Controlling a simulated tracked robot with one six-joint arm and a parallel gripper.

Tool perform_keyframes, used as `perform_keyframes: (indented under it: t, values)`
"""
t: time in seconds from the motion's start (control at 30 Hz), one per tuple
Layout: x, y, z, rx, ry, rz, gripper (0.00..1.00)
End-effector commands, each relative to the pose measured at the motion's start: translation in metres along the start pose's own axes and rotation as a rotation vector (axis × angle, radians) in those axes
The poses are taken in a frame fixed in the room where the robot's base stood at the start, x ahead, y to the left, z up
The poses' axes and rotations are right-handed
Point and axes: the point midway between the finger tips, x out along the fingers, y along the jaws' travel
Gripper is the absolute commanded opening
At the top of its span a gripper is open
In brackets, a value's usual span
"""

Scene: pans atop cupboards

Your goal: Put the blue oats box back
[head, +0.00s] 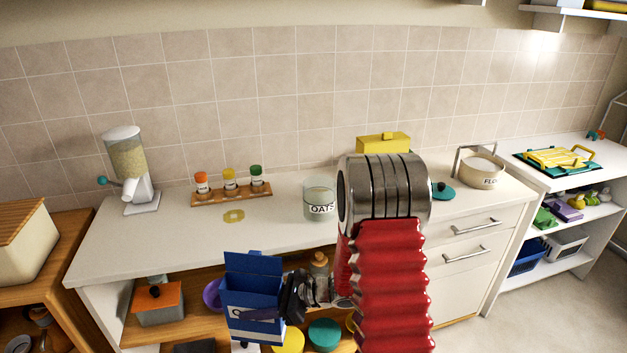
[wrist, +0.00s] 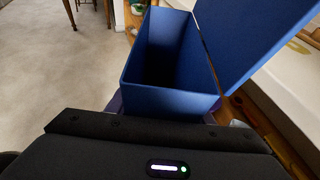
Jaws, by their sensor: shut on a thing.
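The blue oats box (head: 254,290) is in the lower middle of the head view, with its flap standing open. My gripper (head: 287,306) is shut on the right side of the box and holds it in front of the open shelves under the counter. In the wrist view the box (wrist: 170,65) is open at the top, its inside dark and its flap leaning to the right. The fingertips are hidden in the wrist view. A glass jar labelled OATS (head: 319,203) stands on the counter (head: 160,245) above and behind the box.
The lower shelf (head: 150,334) holds a grey box with an orange lid (head: 158,302), a purple bowl (head: 212,295) and yellow and teal round lids (head: 324,334). A spice rack (head: 231,194), a dispenser (head: 130,165) and a flour pot (head: 482,172) stand on the counter. The counter's left front is clear.

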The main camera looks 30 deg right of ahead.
Motion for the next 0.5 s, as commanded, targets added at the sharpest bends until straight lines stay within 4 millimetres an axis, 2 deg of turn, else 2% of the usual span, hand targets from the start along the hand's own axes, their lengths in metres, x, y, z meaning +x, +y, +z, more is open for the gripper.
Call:
perform_keyframes:
  t: [0.27,0.5]
  values:
    - [0.0050,0.0007,0.0057,0.026,-0.016,-0.062,0.09]
    - [0.0089,0.0001,0.0100,0.093,-0.029,-0.223,0.09]
